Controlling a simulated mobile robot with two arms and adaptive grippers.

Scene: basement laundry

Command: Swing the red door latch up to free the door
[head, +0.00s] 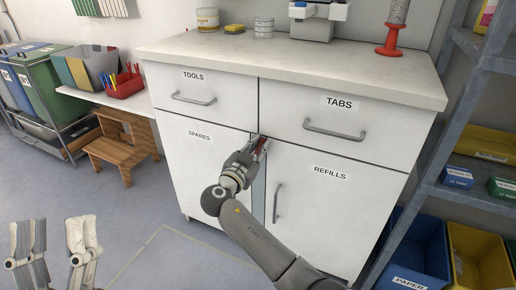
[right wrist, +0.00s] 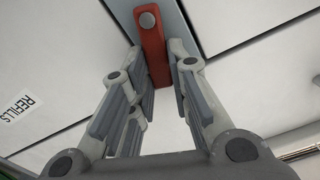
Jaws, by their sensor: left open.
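The red door latch (head: 262,144) sits at the top of the gap between the SPARES door (head: 195,165) and the REFILLS door (head: 320,205), mostly hidden behind my right gripper (head: 250,158) in the head view. The right wrist view shows it as a red bar (right wrist: 154,62) with a round silver pivot, on a grey strip (right wrist: 187,20). My right gripper's fingers (right wrist: 160,75) stand apart, one on each side of the bar's free end; I cannot tell whether they touch it. My left gripper (head: 55,250) is open and empty at the lower left, far from the cabinet.
The TOOLS drawer (head: 195,92) and TABS drawer (head: 340,118) are shut just above the latch. The REFILLS handle (head: 276,204) is close to my right arm. A metal shelf (head: 470,195) with bins stands at right, a wooden stool (head: 122,145) at left. The floor in front is clear.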

